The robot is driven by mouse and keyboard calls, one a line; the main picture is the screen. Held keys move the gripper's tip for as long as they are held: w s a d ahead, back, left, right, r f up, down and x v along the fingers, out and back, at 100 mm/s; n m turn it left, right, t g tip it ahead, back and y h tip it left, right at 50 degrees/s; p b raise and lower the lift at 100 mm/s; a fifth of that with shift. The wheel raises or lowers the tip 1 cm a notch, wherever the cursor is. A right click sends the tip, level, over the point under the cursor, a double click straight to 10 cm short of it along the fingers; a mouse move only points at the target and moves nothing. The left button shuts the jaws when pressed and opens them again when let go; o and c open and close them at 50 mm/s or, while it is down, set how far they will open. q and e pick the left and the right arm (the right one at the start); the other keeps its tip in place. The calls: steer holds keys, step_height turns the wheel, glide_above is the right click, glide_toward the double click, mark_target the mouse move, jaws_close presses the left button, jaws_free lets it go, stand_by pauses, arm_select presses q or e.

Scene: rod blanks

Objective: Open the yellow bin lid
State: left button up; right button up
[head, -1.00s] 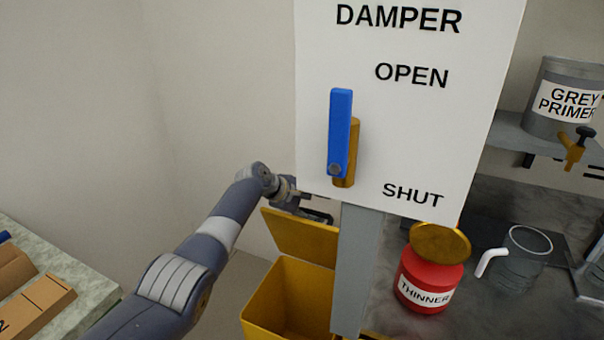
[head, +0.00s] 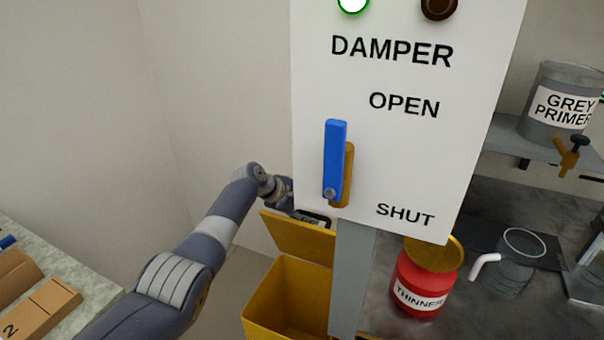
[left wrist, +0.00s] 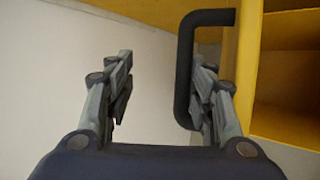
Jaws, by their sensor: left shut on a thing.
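The yellow bin (head: 258,307) stands below the damper panel in the head view, its inside showing. Its yellow lid (head: 292,236) is raised and leans up at the bin's back edge. My left gripper (head: 312,218) is at the lid's top edge, partly hidden by the panel. In the left wrist view, a black bar handle (left wrist: 184,70) stands out from the lid's edge (left wrist: 247,60). My left gripper (left wrist: 160,80) is shut on this handle, which lies against the right finger. My right gripper is not in view.
The white damper panel (head: 400,150) with its blue lever (head: 335,160) stands close beside my left arm, on a grey post (head: 350,280). A red thinner pot (head: 420,285) and a clear jug (head: 515,262) stand right of it. Boxes (head: 40,310) lie at lower left.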

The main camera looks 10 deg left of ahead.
arm_select(q)
steer(key=w+a+r+t+p, duration=0.1)
steer(key=a+r+p, duration=0.15)
steer(key=r, duration=0.25)
steer(key=w+a+r+p, duration=0.1)
steer(key=r+p, duration=0.2)
steer(key=r, duration=0.2)
steer(key=s+v, duration=0.1)
steer(key=v, duration=1.1)
steer(key=shift+s, duration=0.2)
stand_by(0.5)
steer(key=shift+d+f, duration=0.15)
steer(key=shift+f, duration=0.05)
